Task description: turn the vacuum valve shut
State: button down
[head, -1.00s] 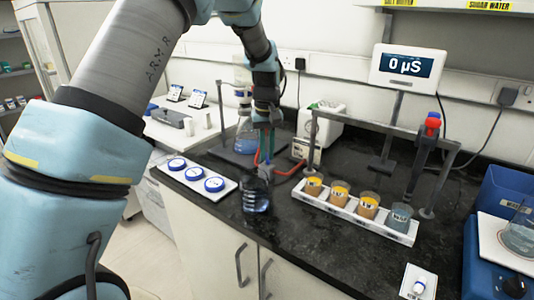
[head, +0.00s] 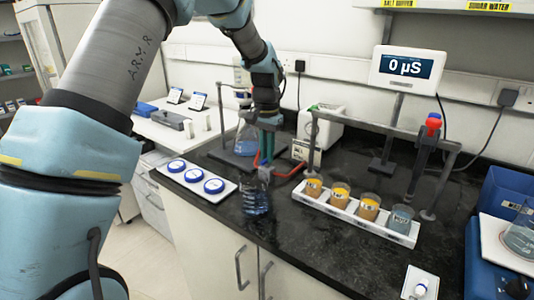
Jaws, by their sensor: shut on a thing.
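My gripper (head: 266,160) points down over the front part of the dark bench, left of the cup rack. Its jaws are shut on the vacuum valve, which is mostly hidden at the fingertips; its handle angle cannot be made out. Red tubing (head: 287,173) reaches the spot from the right. A clear ridged glass vessel (head: 256,202) shows just below and in front of the fingers, near the bench's front edge; whether it touches them I cannot tell.
A white tray with three blue-lidded dishes (head: 196,179) lies left. A flask of blue liquid (head: 246,138) stands behind. A display (head: 408,66) reads 0 µS. Bare bench (head: 300,240) lies in front.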

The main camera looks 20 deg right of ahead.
jog(key=shift+m, duration=0.3)
jog(key=c, duration=0.9)
grip_release()
notch_tip(320, 180, up, 11)
jog(key=b, duration=0.2)
jog(key=shift+f+b, duration=0.1)
jog(key=shift+b, duration=0.25)
